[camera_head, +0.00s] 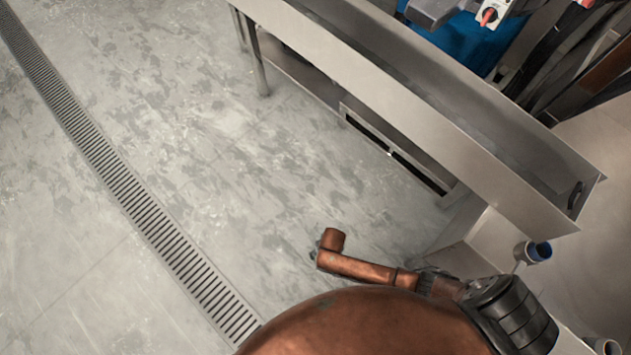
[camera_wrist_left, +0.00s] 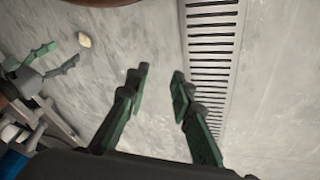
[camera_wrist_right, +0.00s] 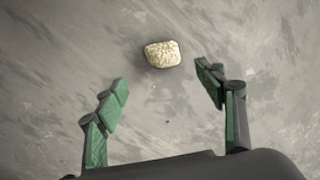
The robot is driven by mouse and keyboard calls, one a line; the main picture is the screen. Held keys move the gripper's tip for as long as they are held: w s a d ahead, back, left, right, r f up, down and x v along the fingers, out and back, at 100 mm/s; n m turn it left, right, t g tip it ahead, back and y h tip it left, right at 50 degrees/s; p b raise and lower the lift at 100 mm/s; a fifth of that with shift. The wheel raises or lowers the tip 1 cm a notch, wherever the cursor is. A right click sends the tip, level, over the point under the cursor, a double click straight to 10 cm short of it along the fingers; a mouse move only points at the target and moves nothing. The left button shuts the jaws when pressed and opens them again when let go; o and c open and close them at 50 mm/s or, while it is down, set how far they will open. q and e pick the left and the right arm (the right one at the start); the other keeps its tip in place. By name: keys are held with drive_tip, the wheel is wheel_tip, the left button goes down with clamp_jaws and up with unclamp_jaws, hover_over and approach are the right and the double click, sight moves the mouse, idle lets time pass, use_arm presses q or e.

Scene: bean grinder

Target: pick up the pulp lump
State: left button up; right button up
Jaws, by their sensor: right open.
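The pulp lump (camera_wrist_right: 162,54) is a small, pale cream, rough block on the grey floor. In the right wrist view it lies ahead of my right gripper (camera_wrist_right: 160,77), roughly in line with the gap between the fingertips. That gripper is open and empty. The lump also shows in the left wrist view (camera_wrist_left: 84,40), apart from the fingertips of my right gripper (camera_wrist_left: 64,55) at the left. My left gripper (camera_wrist_left: 158,87) has its fingers apart with nothing between them, above the floor. Neither the lump nor a gripper shows in the head view.
A slotted floor drain (camera_head: 130,190) runs diagonally across the floor. A long steel trough on legs (camera_head: 400,85) stands at the upper right. A large copper vessel (camera_head: 370,325) with a copper pipe (camera_head: 355,266) fills the bottom. The floor around the lump is clear.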

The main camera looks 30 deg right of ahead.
drive_tip(key=shift+a+f, duration=0.3)
drive_tip(key=shift+f, duration=0.15)
drive_tip(key=shift+a+f+b, duration=0.1)
drive_tip(key=shift+f+b, duration=0.1)
drive_tip(key=shift+b, duration=0.2)
drive_tip(key=shift+w+f+b, duration=0.1)
drive_tip(key=shift+f+b, duration=0.7)
drive_tip(key=shift+f, duration=0.3)
drive_tip(key=f+b, duration=0.3)
drive_tip(key=shift+s+a+f, duration=0.1)
drive_tip(key=shift+s+f, duration=0.15)
drive_tip(key=shift+s, duration=0.05)
drive_tip(key=shift+w+a+f+b, duration=0.1)
drive_tip(key=shift+w+f+b, duration=0.05)
drive_tip(key=shift+f+b, duration=0.55)
use_arm(q)
drive_tip(key=w+f+t, duration=0.3)
drive_tip(key=f+t, duration=0.1)
drive_tip(key=f, duration=0.4)
drive_tip(key=shift+d+f+h, duration=0.25)
drive_tip(key=shift+f+h, duration=0.05)
use_arm(e)
drive_tip(key=shift+c, duration=0.2)
drive_tip(key=c, duration=1.3)
drive_tip(key=shift+c, duration=0.2)
